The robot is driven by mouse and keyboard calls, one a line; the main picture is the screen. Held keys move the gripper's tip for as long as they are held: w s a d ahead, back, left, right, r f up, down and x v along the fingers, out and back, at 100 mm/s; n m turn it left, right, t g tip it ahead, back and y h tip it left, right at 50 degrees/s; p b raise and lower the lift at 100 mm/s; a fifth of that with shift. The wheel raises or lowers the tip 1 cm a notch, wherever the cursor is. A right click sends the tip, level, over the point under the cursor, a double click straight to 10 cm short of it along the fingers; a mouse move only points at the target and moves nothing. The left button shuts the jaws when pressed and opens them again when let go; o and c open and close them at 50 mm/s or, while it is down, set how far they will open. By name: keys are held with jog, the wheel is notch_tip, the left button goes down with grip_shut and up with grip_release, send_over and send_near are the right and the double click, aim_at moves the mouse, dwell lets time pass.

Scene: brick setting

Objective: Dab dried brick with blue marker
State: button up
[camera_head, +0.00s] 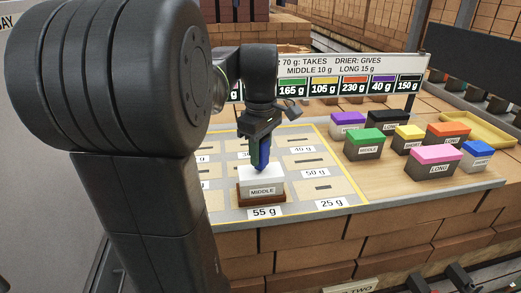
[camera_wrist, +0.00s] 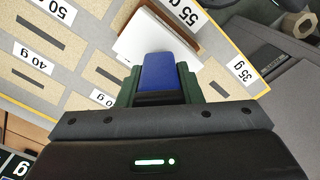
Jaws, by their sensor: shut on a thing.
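My gripper (camera_head: 261,135) points down and is shut on a blue marker (camera_head: 262,152), which also shows between the green fingers in the wrist view (camera_wrist: 160,72). Below it is a brick with a white top (camera_head: 262,177) and a brown base, labelled MIDDLE. It sits on the mat (camera_head: 334,205) at the spot marked 55 g. In the wrist view the brick (camera_wrist: 128,42) is partly hidden by the marker and fingers. The marker's lower end is at the white top; I cannot tell whether it touches.
Several labelled blocks with coloured tops, such as green (camera_head: 365,141) and pink (camera_head: 434,160), stand right of the mat. A yellow tray (camera_head: 485,131) lies beyond them. A sign (camera_head: 352,69) with gram values stands behind. Other marked mat spots look empty.

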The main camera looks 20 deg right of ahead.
jog(key=shift+f, duration=0.5)
dwell(1.4)
jog(key=shift+r, duration=0.1)
notch_tip(320, 180, up, 5)
jog(key=p, duration=0.4)
jog(key=shift+r, duration=1)
